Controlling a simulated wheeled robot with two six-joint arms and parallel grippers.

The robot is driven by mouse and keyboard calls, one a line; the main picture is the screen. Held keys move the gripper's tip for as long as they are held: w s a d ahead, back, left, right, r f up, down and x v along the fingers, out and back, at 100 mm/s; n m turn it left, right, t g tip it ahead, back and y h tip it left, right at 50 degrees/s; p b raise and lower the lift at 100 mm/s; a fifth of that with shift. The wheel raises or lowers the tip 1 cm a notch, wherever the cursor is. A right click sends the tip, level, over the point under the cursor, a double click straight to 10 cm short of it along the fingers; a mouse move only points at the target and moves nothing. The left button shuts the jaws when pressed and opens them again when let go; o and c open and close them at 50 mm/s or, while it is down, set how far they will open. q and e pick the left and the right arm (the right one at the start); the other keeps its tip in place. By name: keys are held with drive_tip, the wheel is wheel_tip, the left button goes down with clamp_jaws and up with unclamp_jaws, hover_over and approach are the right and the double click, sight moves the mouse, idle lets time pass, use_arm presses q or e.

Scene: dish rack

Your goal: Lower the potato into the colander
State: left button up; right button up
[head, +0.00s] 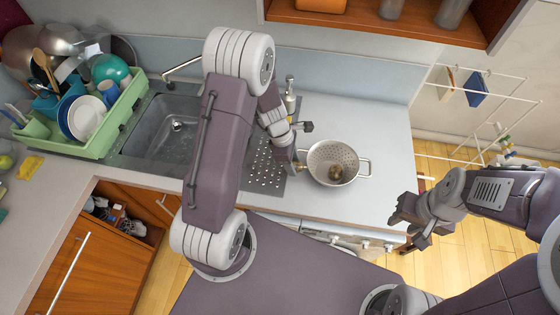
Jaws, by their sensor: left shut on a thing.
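The grey metal colander (322,153) stands on the counter to the right of the sink, with a handle on each side. A small brown round thing, which looks like the potato (335,171), is inside the bowl, low near its middle. My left gripper (297,164) reaches down at the colander's left side. Its fingertips are at the left handle and appear shut on it; the arm and wrist hide part of the grip. My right gripper (411,222) is empty, apart from the colander, beyond the counter's right front edge, and its fingers look spread.
A green dish rack (100,140) with bowls and cups stands left of the sink (165,128). A bottle (289,97) stands behind my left wrist. A white wire rack (470,110) is at the right. The counter right of the colander is clear.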

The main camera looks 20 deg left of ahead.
use_arm(q)
drive_tip(key=shift+s+d+r, duration=0.15)
drive_tip(key=shift+d+r, duration=0.5)
drive_tip(key=shift+d, duration=0.25)
drive_tip(key=w+d+r+p, duration=0.6)
drive_tip(key=r+p, duration=0.1)
drive_tip(key=p, duration=0.6)
drive_tip(key=w+d+f, duration=0.3)
drive_tip(key=f, duration=0.1)
drive_tip(key=shift+w+b, duration=0.3)
drive_tip(key=shift+b, duration=0.1)
drive_tip(key=shift+s+r, duration=0.1)
drive_tip(key=shift+r, duration=0.05)
drive_tip(key=shift+f+b, duration=3.2)
drive_tip(key=shift+f, duration=0.9)
